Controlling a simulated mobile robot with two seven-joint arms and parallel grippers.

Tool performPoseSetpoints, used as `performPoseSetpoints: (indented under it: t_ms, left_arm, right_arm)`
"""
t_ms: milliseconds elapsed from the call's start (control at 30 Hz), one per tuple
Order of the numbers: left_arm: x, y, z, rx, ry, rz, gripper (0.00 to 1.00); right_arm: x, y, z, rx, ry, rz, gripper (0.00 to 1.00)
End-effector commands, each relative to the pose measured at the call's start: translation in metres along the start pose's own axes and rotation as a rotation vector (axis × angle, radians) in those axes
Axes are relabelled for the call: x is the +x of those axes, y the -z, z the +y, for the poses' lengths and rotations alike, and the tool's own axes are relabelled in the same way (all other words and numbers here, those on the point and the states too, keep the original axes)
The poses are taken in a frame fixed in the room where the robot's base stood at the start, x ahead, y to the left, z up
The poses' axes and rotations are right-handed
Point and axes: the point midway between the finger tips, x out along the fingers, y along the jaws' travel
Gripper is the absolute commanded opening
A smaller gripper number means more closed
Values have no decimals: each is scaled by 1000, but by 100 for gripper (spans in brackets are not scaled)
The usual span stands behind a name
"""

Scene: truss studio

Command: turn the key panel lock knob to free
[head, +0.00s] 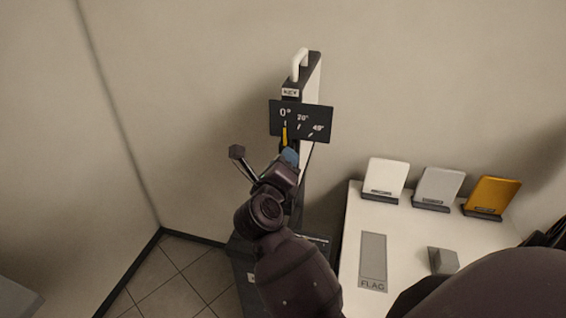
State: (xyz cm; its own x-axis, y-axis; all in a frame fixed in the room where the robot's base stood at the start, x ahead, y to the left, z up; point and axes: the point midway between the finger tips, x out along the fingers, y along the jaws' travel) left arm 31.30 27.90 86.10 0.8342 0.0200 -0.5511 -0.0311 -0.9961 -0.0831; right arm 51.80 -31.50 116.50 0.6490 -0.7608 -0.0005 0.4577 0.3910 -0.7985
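The key panel (315,75) is a tall, narrow upright with a KEY label (290,92) and a white handle on top. Its black dial plate (318,122) is marked 0°, 20° and a third mark that looks like 45°. A yellow pointer (284,135) stands upright under the 0° mark. A small blue part (289,156), likely the lock knob, shows just below the pointer. My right gripper (284,168) is right at the blue part, and the wrist covers most of it. The fingers are hidden, so their opening and grip cannot be told. My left gripper is out of view.
A dark lever with a block end (237,152) sticks out left of my wrist. A white table (410,240) at right bears white, grey and orange panels on stands, a grey block (443,261) and a FLAG strip (373,260). Walls are close behind and left.

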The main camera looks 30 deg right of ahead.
Motion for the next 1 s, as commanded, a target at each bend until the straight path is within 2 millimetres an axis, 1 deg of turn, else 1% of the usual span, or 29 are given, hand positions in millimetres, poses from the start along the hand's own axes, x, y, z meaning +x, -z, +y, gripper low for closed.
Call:
performPoseSetpoints:
  t_ms: [567, 600, 733, 1000]
  left_arm:
    - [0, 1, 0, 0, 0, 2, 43]
    - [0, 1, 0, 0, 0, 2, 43]
    - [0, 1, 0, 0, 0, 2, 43]
    - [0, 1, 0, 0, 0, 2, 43]
  right_arm:
    - [0, -2, -2, -29, 3, -5, 16]
    - [0, -2, -2, -29, 3, -5, 45]
    - [0, -1, -1, -29, 2, -3, 65]
    - [0, -1, 0, -30, 1, -2, 65]
